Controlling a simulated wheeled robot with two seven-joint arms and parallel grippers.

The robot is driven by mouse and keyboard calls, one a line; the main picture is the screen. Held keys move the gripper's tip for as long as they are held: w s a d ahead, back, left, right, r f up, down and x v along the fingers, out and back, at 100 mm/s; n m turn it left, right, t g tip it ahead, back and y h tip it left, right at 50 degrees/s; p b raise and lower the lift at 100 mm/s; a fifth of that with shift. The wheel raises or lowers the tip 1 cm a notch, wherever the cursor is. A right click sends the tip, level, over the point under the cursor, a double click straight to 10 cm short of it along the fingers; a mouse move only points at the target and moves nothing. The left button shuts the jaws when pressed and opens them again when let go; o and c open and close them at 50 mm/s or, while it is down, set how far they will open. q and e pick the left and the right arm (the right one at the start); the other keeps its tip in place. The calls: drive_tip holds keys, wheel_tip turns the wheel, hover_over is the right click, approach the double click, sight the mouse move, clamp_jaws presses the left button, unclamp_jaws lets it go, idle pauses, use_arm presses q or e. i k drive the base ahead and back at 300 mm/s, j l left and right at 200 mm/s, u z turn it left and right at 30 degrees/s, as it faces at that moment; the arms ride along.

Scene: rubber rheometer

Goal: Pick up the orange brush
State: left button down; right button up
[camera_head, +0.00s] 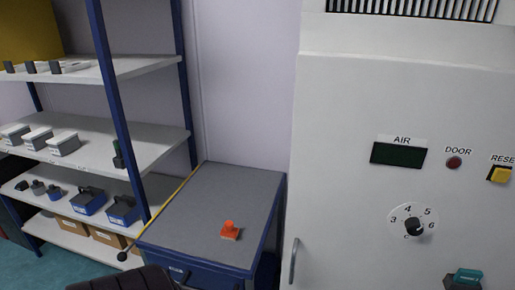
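The orange brush (230,231) is a small orange-red piece with an upright knob on a flat base. It rests on the grey top of a blue cabinet (215,195), near the front right part of the top. Nothing touches it except the surface under it. Neither of my grippers shows clearly in the head view.
A shelf rack (118,110) with boxes and tools stands on the left. A large pale machine (350,200) with a dial and buttons fills the right. A dark ridged shape (125,280) is at the bottom edge. The cabinet top around the brush is clear.

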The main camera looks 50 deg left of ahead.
sight(227, 232)
drive_tip(key=u, duration=1.9)
